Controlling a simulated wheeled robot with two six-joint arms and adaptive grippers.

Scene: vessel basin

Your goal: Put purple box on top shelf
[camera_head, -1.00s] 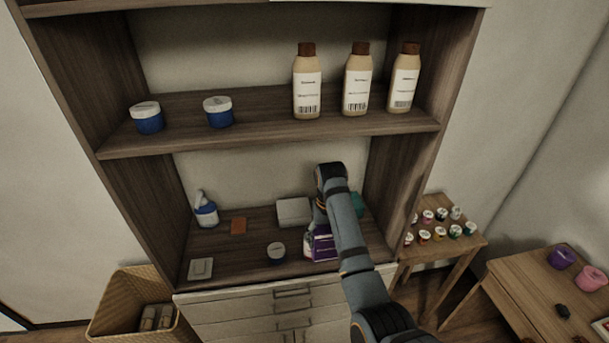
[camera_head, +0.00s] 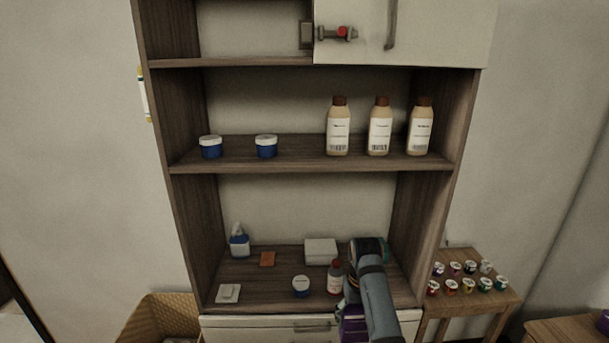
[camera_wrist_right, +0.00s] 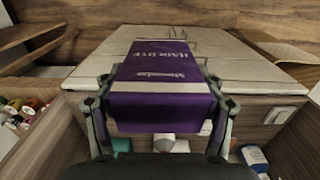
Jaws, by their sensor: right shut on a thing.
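The purple box (camera_head: 354,325) with white lettering is held in front of the lower shelf's front edge, partly hidden behind my right arm. In the right wrist view the box (camera_wrist_right: 160,82) sits between both fingers of my right gripper (camera_wrist_right: 160,96), which is shut on its sides. In the head view the right gripper (camera_head: 350,300) is mostly covered by its own arm. The topmost shelf board (camera_head: 250,62) shows at the top of the picture; its left part is open and bare where visible. My left gripper is out of view.
A white cabinet door (camera_head: 430,32) with a red-knobbed latch (camera_head: 343,32) covers the top right. The middle shelf (camera_head: 300,168) holds two blue jars and three tan bottles. The lower shelf (camera_head: 265,292) holds several items. A side table (camera_head: 465,300) with small pots stands right.

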